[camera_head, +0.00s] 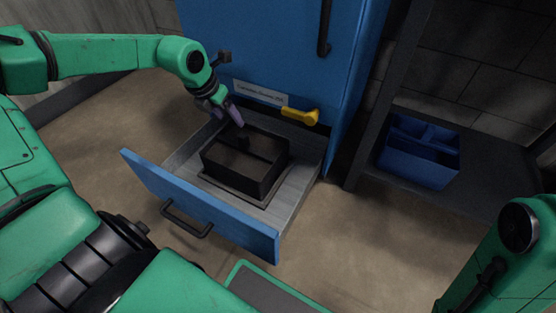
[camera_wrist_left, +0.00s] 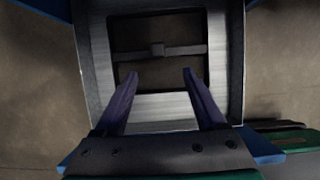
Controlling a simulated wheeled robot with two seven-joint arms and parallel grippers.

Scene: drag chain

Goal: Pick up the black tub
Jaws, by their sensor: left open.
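The black tub (camera_head: 260,180) sits upright in the open drawer (camera_head: 305,158) of the blue cabinet. It is a dark box with a bar across its top and a small raised block on the bar. My left gripper (camera_head: 237,118) is just above and behind the tub, pointing down at it. In the left wrist view my left gripper (camera_wrist_left: 161,74) is open and empty, with its two purple fingers apart. There the tub's cross bar (camera_wrist_left: 185,50) lies beyond the fingertips. I cannot tell whether the fingers touch the tub. My right gripper is out of view.
The blue cabinet (camera_head: 275,55) stands behind the drawer, with a yellow handle (camera_head: 300,116) near its lower edge. The drawer's blue front (camera_head: 200,207) has a black handle (camera_head: 187,218). A blue divided bin (camera_head: 418,165) sits on the dark shelf at right. Bare floor surrounds the drawer.

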